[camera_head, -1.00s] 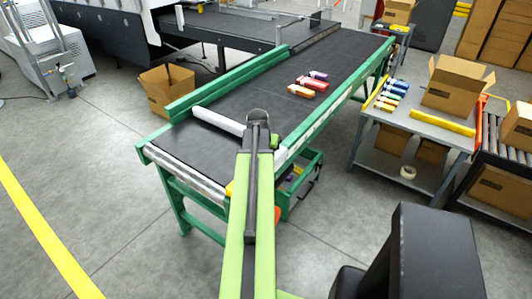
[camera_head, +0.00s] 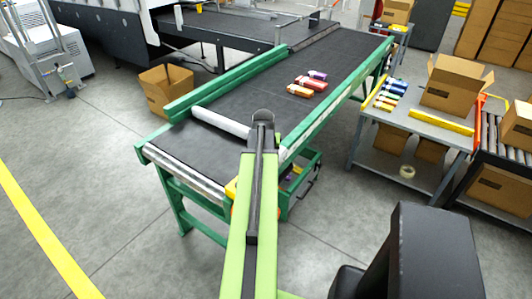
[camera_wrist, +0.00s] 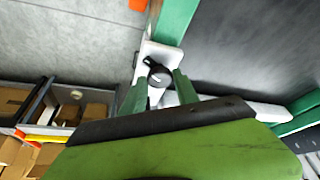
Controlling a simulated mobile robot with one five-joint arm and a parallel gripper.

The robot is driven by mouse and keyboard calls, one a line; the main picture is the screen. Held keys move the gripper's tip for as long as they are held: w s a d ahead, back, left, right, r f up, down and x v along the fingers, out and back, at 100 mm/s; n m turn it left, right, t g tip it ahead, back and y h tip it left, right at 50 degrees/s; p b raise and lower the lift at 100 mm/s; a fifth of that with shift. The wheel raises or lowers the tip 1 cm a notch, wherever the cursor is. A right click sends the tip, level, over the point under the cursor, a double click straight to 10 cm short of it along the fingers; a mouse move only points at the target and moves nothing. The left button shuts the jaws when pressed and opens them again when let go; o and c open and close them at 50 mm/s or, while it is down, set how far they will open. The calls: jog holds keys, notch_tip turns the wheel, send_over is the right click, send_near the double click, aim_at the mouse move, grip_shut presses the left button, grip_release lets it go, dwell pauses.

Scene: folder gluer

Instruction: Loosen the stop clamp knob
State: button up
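The stop clamp knob (camera_wrist: 158,76) is a small dark round knob with a pale mark. It sits on a white bracket (camera_wrist: 160,52) at the belt's side rail in the wrist view. My gripper (camera_wrist: 160,78) has its two green fingers apart, one on each side of the knob. I cannot tell whether either finger touches it. In the head view, my gripper (camera_head: 263,120) is over the near right edge of the conveyor, and my arm hides the knob. A white stop bar (camera_head: 222,122) lies across the dark belt (camera_head: 250,85).
Several coloured cartons (camera_head: 303,88) lie farther up the belt. Green side rails (camera_head: 225,85) line the conveyor. A grey bench (camera_head: 405,120) with cardboard boxes stands to the right. An open carton (camera_head: 167,88) is on the floor at left. The floor at the lower left is clear.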

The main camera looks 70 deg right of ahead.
jog(key=o, duration=0.4)
jog(key=p+v, duration=1.6)
jog(key=v, duration=0.1)
jog(key=shift+s+a+r, duration=0.1)
jog(key=shift+a+r, duration=0.05)
